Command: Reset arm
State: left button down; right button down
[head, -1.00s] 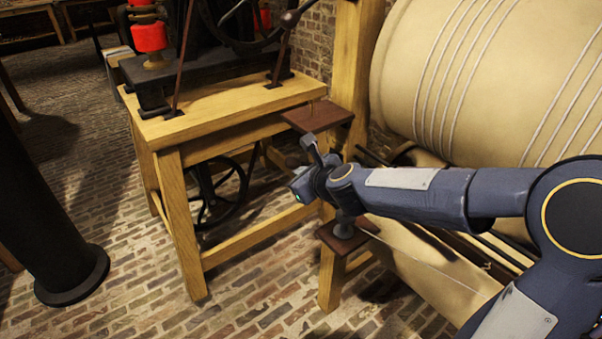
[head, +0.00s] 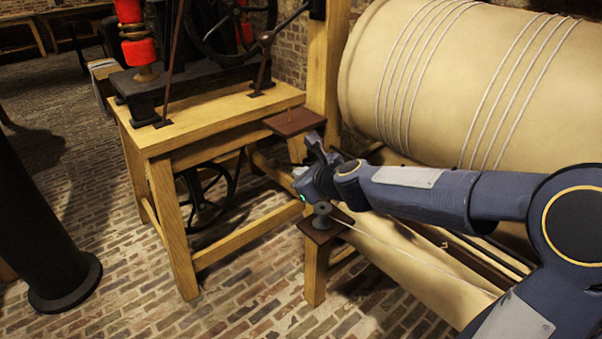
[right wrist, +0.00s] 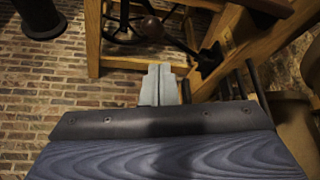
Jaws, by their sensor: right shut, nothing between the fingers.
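My right gripper (head: 317,143) reaches in from the right in the head view, its arm bent at a large round joint. Its fingers are together and hold nothing. In the right wrist view the closed grey fingers (right wrist: 160,84) show over the brick floor and a wooden frame. My left gripper is not in view.
A wooden table (head: 205,122) carries dark machinery with red coils. A large cream drum (head: 450,80) wound with cord stands at right. A lower board with a dark knob (head: 321,222) sits below my wrist. A black column (head: 40,230) stands at left. Brick floor (head: 130,285) is clear.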

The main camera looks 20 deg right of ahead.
jog(key=s+a+n+g+y, duration=0.2)
jog(key=s+n+g+y, duration=0.15)
jog(key=s+n, duration=1.65)
jog(key=s+d+f+n+g+h, duration=0.1)
jog(key=s+f+n+g, duration=0.1)
jog(key=s+f+n, duration=0.3)
jog(key=s+d+f+n+g+h, duration=0.1)
jog(key=s+n, duration=0.2)
jog(key=s, duration=0.4)
notch_tip(320, 180, up, 15)
jog(key=p, duration=1.5)
jog(key=shift+r+p, duration=0.2)
jog(key=shift+p, duration=0.2)
